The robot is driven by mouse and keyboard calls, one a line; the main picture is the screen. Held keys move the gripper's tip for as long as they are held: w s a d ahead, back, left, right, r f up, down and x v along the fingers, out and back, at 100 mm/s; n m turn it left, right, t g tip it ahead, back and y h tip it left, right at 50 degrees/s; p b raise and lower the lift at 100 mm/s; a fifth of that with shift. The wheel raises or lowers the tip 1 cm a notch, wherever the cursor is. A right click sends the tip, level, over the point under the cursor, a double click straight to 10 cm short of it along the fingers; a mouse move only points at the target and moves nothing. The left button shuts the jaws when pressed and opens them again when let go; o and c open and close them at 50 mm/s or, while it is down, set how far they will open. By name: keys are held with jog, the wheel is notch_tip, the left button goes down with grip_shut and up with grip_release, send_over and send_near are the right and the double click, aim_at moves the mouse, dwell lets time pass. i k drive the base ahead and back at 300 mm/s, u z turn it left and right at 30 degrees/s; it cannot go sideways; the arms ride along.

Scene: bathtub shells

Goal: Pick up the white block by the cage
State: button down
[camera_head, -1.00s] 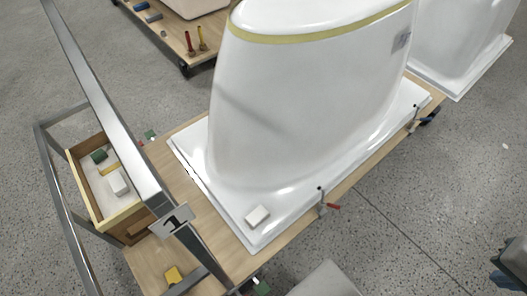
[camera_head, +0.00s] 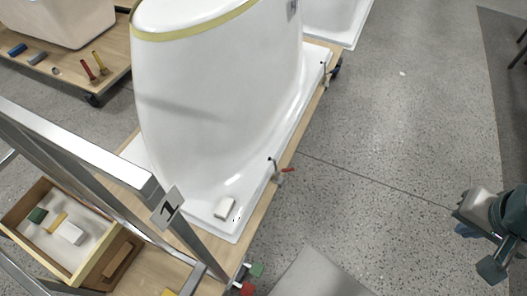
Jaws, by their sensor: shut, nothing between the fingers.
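A white block (camera_head: 225,208) lies on the near corner of the white tub shell's flange (camera_head: 215,225), to the right of the grey metal frame (camera_head: 120,163). Another white block (camera_head: 70,234) lies in a wooden box (camera_head: 100,262) inside the frame, beside a yellow and a green block. My gripper (camera_head: 482,240) is at the right edge, over bare floor, well apart from both white blocks. It is shut and empty; part of my arm is cut off by the picture edge.
The tall tub shell (camera_head: 215,90) stands on a wooden pallet. A numbered plate (camera_head: 167,207) hangs on the frame.

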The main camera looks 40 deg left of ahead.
aim_at(223, 210)
jog(key=z, duration=0.5)
jog(key=i, duration=1.05)
jog(key=u, duration=3.65)
jog(key=i, duration=0.5)
jog(key=u, duration=0.05)
jog(key=k, duration=0.5)
jog(key=z, duration=0.7)
jog(key=i, duration=0.7)
jog(key=z, duration=0.05)
